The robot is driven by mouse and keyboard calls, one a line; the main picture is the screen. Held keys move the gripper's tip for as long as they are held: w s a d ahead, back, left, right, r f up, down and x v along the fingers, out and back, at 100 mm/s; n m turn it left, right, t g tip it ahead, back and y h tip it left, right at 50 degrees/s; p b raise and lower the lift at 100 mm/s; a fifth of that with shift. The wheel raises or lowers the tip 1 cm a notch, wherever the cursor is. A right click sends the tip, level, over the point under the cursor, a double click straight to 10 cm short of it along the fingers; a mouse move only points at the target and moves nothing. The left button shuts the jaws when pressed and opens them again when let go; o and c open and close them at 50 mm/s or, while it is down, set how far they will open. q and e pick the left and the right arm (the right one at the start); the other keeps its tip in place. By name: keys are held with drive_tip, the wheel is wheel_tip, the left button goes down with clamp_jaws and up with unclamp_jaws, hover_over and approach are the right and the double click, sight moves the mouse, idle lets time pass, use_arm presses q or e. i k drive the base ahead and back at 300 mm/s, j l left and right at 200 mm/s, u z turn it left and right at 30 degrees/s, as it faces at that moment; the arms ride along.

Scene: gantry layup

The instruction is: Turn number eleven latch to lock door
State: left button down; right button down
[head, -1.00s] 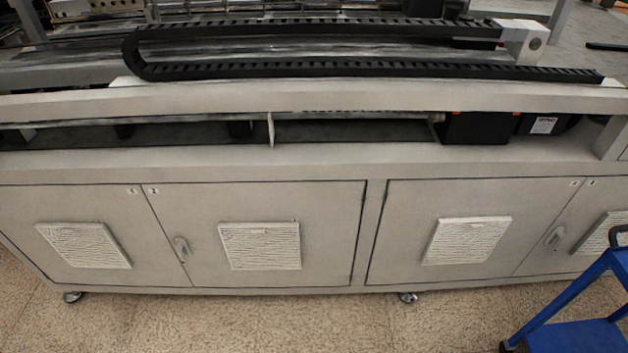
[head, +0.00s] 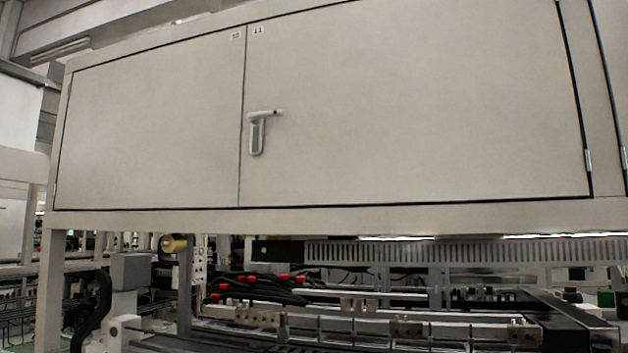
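The number eleven door (head: 420,110) is the wide right-hand door of an overhead cabinet, with a small "11" label (head: 258,30) at its upper left corner. Its latch (head: 257,132) is a pale grey handle near the door's left edge. The latch's lever (head: 267,114) sticks out level to the right from the top of an upright base plate. The door looks flush with the number ten door (head: 150,120) on its left. Neither of my grippers shows in the head view.
Below the cabinet is open machinery with a slotted grey duct (head: 450,252), black cables with red ends (head: 260,288) and metal rails (head: 370,325). A cabinet post (head: 52,270) stands at the left. The space before the doors looks clear.

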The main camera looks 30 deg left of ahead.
sight(254, 119)
drive_tip(key=u, duration=1.2)
